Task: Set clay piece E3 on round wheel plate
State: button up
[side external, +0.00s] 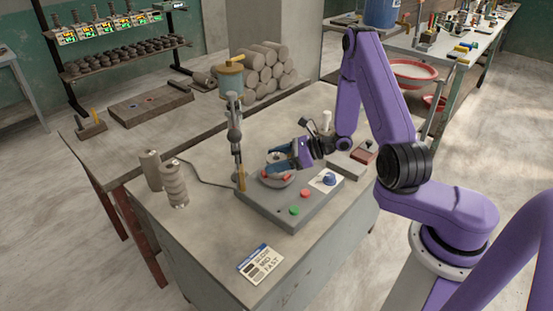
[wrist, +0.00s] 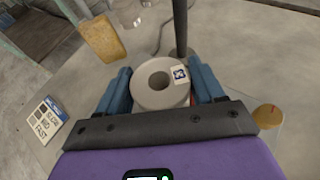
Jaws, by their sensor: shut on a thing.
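My gripper (side external: 286,158) is low over the round wheel plate (side external: 277,182) on the grey wheel base. In the wrist view its two blue fingers (wrist: 160,92) are shut on a grey ring-shaped clay piece (wrist: 152,97), one on each side. The piece has a round hole and a small white tag with a blue mark; I cannot read E3 on it. In the side view the clay piece (side external: 276,157) is partly hidden by my gripper. It looks upright at or just above the plate; I cannot tell whether it touches. Red pads show on the plate.
A tall metal post (side external: 236,135) stands close beside the plate. The base carries a blue knob (side external: 329,179), a red button (side external: 305,193) and a green button (side external: 294,210). Clay cylinders (side external: 174,185) stand left; a speed card (side external: 260,264) lies in front. The front tabletop is mostly free.

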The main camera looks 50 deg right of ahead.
jog(key=o, duration=1.2)
jog(key=shift+o, duration=0.2)
